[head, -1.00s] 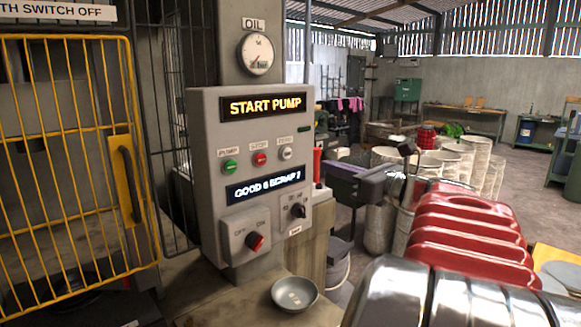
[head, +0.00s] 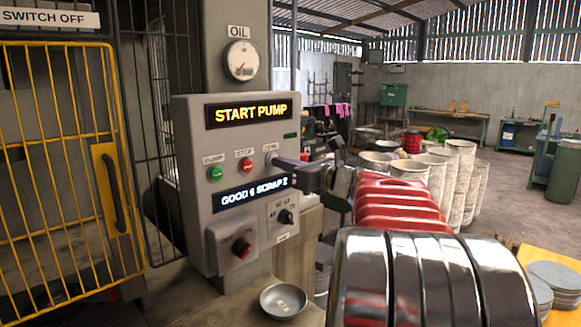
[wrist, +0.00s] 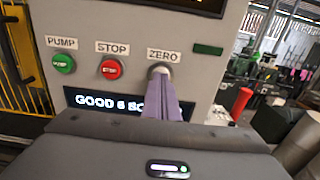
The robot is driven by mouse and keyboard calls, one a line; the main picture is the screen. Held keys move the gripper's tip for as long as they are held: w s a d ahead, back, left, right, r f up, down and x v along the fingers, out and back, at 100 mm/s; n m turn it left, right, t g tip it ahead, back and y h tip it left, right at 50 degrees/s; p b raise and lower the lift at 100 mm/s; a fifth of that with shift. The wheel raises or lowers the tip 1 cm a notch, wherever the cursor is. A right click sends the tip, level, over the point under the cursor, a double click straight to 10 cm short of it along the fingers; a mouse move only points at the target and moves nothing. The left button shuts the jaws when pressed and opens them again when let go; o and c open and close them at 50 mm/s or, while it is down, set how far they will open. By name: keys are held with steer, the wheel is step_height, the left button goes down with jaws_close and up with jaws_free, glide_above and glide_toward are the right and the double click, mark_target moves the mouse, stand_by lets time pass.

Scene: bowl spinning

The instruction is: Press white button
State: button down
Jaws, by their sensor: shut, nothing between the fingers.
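The white button (wrist: 159,72), labelled ZERO, is at the right end of the button row on the grey control panel (head: 186,125). In the wrist view only its upper part shows above my fingers. My gripper (head: 276,160) is shut and empty, pointing left at the panel. In the wrist view the tips of my gripper (wrist: 161,80) overlap the lower part of the white button. I cannot tell whether they touch it. In the head view the button is mostly hidden by the fingertips.
A green PUMP button (wrist: 64,64) and a red STOP button (wrist: 111,69) sit left of the white one. A START PUMP display (head: 251,114) is above. A bowl (head: 283,301) stands below the panel. A yellow cage door (head: 108,160) is at the left.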

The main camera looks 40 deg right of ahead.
steer(key=shift+w, duration=0.1)
steer(key=shift+w+r, duration=0.25)
steer(key=shift+w, duration=0.3)
steer(key=shift+a, duration=0.1)
steer(key=shift+f, duration=0.1)
steer(key=s, duration=1.4)
steer(key=shift+s+d, duration=0.25)
steer(key=shift+d, duration=0.15)
steer(key=shift+f, duration=0.1)
stand_by(0.3)
